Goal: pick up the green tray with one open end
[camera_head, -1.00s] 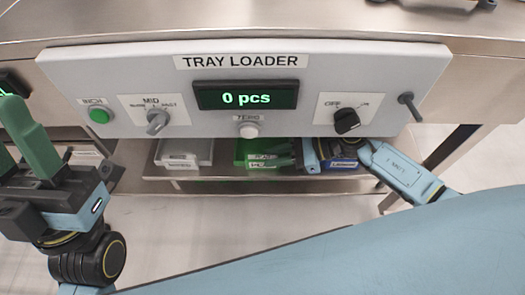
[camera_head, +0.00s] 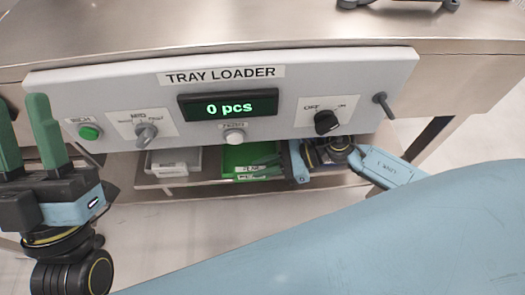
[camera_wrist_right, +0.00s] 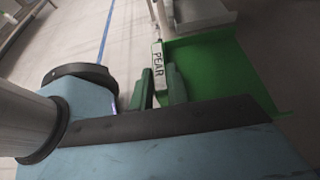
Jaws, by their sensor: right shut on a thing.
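The green tray (camera_head: 240,156) lies on the lower shelf under the control panel, its labelled front facing me. In the right wrist view the tray (camera_wrist_right: 215,75) shows its flat green floor and a white label reading PEAR (camera_wrist_right: 157,60). My right gripper (camera_head: 272,174) reaches in from the right at the tray's front. In the wrist view its green fingers (camera_wrist_right: 160,84) are shut on the tray's front edge, one on each side at the label. My left gripper (camera_head: 24,115) is raised at the left, open and empty, away from the tray.
A grey tray (camera_head: 172,163) stands left of the green one on the shelf (camera_head: 205,186). The TRAY LOADER panel (camera_head: 300,75) with knobs and a "0 pcs" display overhangs the shelf closely. Floor is open in front.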

